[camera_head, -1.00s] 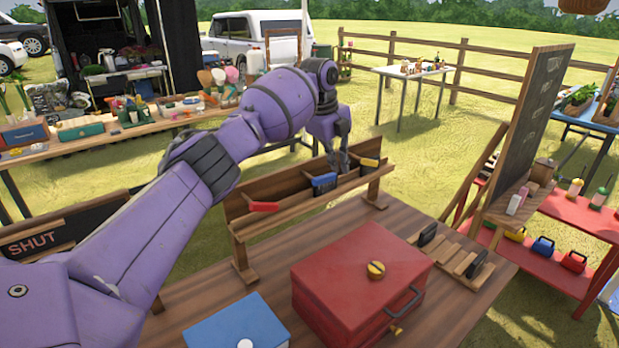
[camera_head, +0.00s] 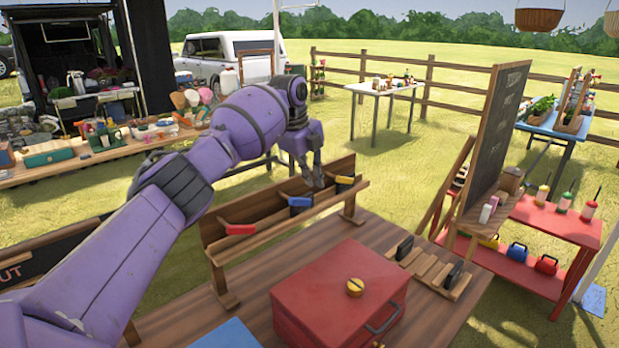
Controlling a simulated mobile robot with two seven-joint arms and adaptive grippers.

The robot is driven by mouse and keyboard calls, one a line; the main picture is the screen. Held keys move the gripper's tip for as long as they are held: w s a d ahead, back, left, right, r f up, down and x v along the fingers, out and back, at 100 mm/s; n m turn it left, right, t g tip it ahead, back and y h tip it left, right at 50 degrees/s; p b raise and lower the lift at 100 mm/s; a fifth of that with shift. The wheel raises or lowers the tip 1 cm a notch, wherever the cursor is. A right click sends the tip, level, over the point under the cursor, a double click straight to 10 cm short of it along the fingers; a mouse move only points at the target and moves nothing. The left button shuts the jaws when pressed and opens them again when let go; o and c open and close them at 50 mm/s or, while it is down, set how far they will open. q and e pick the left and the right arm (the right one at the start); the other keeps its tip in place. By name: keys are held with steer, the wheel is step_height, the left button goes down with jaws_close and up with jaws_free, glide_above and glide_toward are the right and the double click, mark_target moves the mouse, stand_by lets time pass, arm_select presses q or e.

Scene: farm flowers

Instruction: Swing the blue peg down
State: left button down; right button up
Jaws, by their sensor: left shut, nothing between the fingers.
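A wooden rack (camera_head: 215,256) stands on the brown table, with a red, a blue and a yellow piece along it. The blue peg (camera_head: 300,202) is the middle piece, with a dark part below it. I cannot tell exactly how it is tilted. The red peg (camera_head: 240,229) is to its left and the yellow peg (camera_head: 345,180) to its right. My left gripper (camera_head: 317,183) is shut and empty, pointing down at the rack just right of the blue peg. I cannot tell whether it touches the peg. My right gripper is out of view.
A red box (camera_head: 335,292) with a yellow knob stands in front of the rack. A slatted wooden holder (camera_head: 430,270) with black pieces lies to its right. A chalkboard (camera_head: 492,140) rises at the table's right. A blue object (camera_head: 228,335) shows at the bottom edge.

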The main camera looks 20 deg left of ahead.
arm_select(q)
steer(key=v, duration=1.2)
